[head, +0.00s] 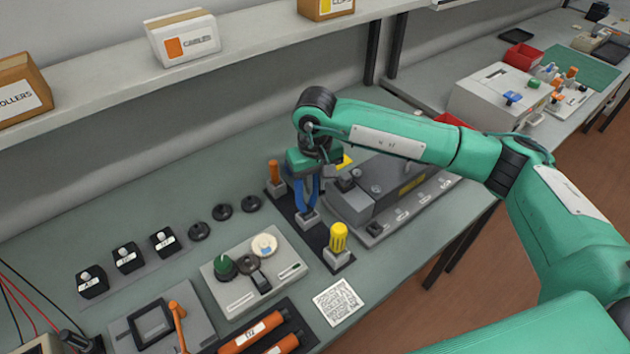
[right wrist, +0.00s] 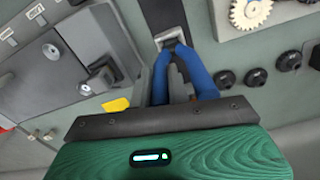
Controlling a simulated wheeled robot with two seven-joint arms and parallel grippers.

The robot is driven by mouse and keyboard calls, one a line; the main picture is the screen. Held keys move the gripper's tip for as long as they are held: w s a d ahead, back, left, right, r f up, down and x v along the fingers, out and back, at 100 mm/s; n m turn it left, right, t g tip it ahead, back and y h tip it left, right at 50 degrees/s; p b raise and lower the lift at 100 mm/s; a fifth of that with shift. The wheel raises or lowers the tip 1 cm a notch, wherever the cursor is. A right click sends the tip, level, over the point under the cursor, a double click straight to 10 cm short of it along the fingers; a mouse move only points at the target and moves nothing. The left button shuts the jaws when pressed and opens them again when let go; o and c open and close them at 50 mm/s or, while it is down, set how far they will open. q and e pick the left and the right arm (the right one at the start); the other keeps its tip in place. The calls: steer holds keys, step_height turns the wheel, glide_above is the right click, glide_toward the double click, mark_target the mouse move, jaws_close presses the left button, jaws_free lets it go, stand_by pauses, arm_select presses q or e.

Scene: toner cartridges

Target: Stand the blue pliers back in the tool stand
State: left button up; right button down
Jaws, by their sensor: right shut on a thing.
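The blue pliers (head: 301,196) are upright at the middle holder (head: 309,219) of the dark tool stand (head: 318,238). Their lower end meets the holder; how deep it sits I cannot tell. My right gripper (head: 314,174) is above the stand, shut on the pliers and covering their upper part. In the right wrist view the two blue handles of the pliers (right wrist: 203,77) spread on either side of my right gripper (right wrist: 178,80), with the grey holder (right wrist: 172,40) just beyond. My left gripper is not in view.
An orange-handled tool (head: 274,171) and a yellow-handled tool (head: 338,236) stand in the holders on either side. A grey machine (head: 385,190) is close on the right. A panel with a green knob (head: 224,267) lies at front left. A shelf (head: 220,50) runs above the back.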

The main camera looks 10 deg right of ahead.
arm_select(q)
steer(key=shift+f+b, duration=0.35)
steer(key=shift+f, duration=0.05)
arm_select(e)
steer(key=shift+f, duration=0.3)
steer(key=c, duration=1.3)
jaws_free()
step_height(320, 180, up, 5)
steer(key=shift+r+b, duration=0.1)
steer(key=shift+b, duration=0.65)
step_height(320, 180, up, 8)
steer(key=shift+f+b, duration=0.15)
steer(key=shift+b, duration=0.6)
steer(key=shift+r, duration=0.5)
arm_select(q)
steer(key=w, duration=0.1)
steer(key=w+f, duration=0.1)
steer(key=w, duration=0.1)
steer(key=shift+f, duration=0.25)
